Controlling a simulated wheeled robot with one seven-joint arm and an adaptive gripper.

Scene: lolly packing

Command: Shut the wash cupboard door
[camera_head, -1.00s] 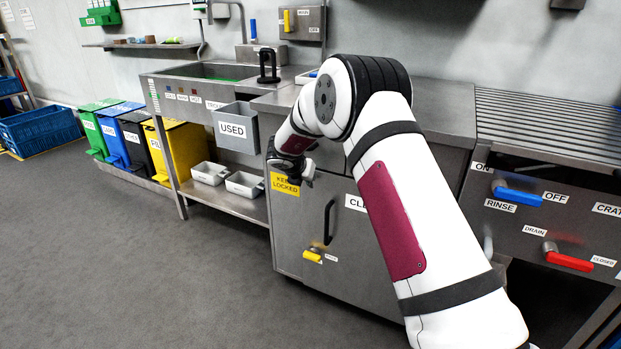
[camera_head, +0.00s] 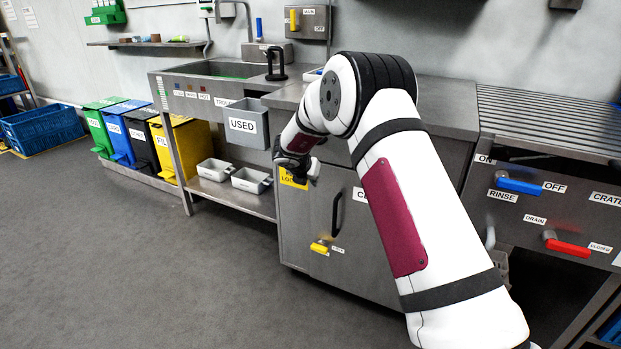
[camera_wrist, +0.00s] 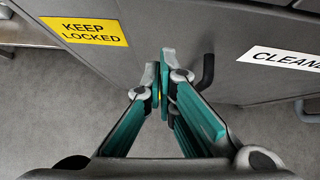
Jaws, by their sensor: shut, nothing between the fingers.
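The wash cupboard door (camera_head: 365,260) is a grey steel panel under the counter. It has a black upright handle (camera_head: 336,211), a yellow lever (camera_head: 319,247) low down and a yellow "KEEP LOCKED" sign (camera_head: 292,180). It looks flush or nearly flush with the cupboard front; I cannot tell if a small gap remains. My gripper (camera_head: 312,174) is in front of the door's upper left part, beside the sign. In the wrist view my gripper (camera_wrist: 164,75) is shut and empty, its tips near the door face, left of the handle (camera_wrist: 207,72). Contact cannot be told.
A grey "USED" bin (camera_head: 243,126) hangs left of the cupboard, above a low shelf with two white trays (camera_head: 215,169). Coloured bins (camera_head: 180,145) stand further left. The rinse unit with its blue lever (camera_head: 519,186) and red lever (camera_head: 568,248) is right. Floor at left is clear.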

